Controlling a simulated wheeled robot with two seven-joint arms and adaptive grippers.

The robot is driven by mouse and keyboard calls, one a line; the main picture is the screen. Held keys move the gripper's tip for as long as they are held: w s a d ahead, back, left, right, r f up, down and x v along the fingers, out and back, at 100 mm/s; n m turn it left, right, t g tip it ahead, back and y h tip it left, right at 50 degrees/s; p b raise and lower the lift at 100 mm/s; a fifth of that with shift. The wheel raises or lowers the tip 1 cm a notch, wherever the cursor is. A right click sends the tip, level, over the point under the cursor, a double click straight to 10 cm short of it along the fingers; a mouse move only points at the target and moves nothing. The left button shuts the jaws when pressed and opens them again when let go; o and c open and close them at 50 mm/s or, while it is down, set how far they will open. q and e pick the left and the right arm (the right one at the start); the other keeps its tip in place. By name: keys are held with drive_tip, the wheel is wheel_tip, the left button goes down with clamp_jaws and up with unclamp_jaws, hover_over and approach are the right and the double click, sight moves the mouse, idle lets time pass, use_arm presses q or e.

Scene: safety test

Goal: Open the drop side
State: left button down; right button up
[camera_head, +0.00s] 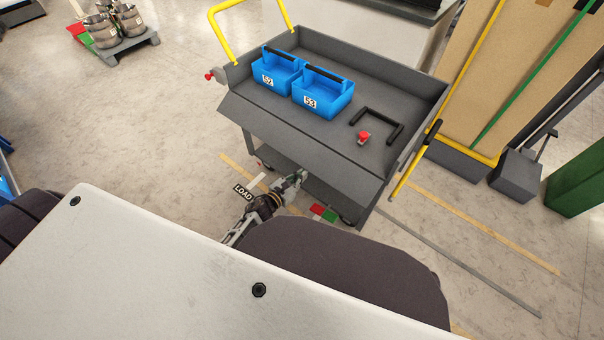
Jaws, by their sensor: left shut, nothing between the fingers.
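A grey cart (400,85) with raised walls stands ahead of me. Its drop side (300,142) is the long grey panel along the near edge. The panel slopes outward and down from the deck; its exact angle is hard to tell. My left gripper (299,177) is shut and empty, just below the panel's lower edge, near the middle of its length. I cannot tell whether it touches the panel. A red knob (209,76) sits at the cart's left corner, and another red knob (363,136) is on the deck. My right gripper is not in view.
Two blue totes, 52 (278,72) and 53 (323,95), and a black U-shaped bar (397,132) are on the deck. A yellow handle (213,35) rises at the left; a yellow bar (408,172) hangs at the right.

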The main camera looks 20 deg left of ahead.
use_arm(q)
drive_tip(key=shift+r, duration=0.2)
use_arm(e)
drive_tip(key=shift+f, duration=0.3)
use_arm(q)
drive_tip(key=shift+w+f, duration=0.15)
drive_tip(key=shift+f, duration=0.05)
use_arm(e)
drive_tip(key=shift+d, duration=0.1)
